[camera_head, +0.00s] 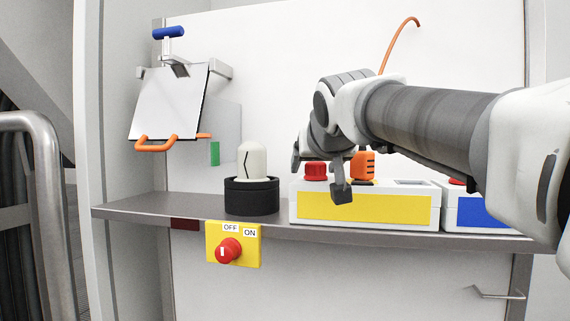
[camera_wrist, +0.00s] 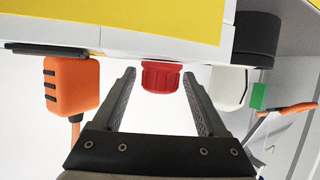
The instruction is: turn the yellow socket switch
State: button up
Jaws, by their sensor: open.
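A white box with a yellow front panel (camera_head: 365,207) sits on the shelf, with a red knob (camera_head: 315,171) on its top at the left. An orange plug (camera_head: 362,165) stands to the right of the knob. My gripper (camera_head: 320,178) is at this box, its fingers open and one lower than the other. In the wrist view the red knob (camera_wrist: 162,77) lies between the two fingertips, with a gap visible on each side. The yellow panel (camera_wrist: 110,18) is at the top of that view and the orange plug (camera_wrist: 70,84) at the left.
A black ring holding a cream-coloured part (camera_head: 252,160) stands left of the box. A similar box with a blue panel (camera_head: 485,212) is at the right. A yellow OFF/ON plate with a red dial (camera_head: 228,250) hangs below the shelf edge. A clipboard (camera_head: 170,102) hangs on the wall.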

grip_shut()
dwell(0.4)
jog(key=shift+f+m+h+b, duration=0.1)
jog(key=shift+m+h+b, duration=0.3)
jog(key=shift+h+b, duration=0.1)
jog(key=shift+m+h+b, duration=0.35)
jog(key=shift+m+h, duration=0.15)
jog(key=shift+h, duration=0.1)
jog(key=m+g+h, duration=0.1)
jog(key=m+h, duration=0.2)
jog(key=shift+h, duration=0.3)
jog(key=m+g+h+p, duration=0.1)
jog(key=m+h, duration=0.1)
jog(key=m, duration=0.1)
jog(key=m+g+h+p, duration=0.1)
jog(key=h, duration=0.1)
jog(key=shift+r+g+p, duration=0.3)
jog(key=shift+s+d+f+m+g+h+p, duration=0.1)
jog(key=shift+f+m+g+h+p, duration=0.05)
jog(key=shift+m+g+h+p, duration=1.25)
jog(key=shift+m, duration=0.3)
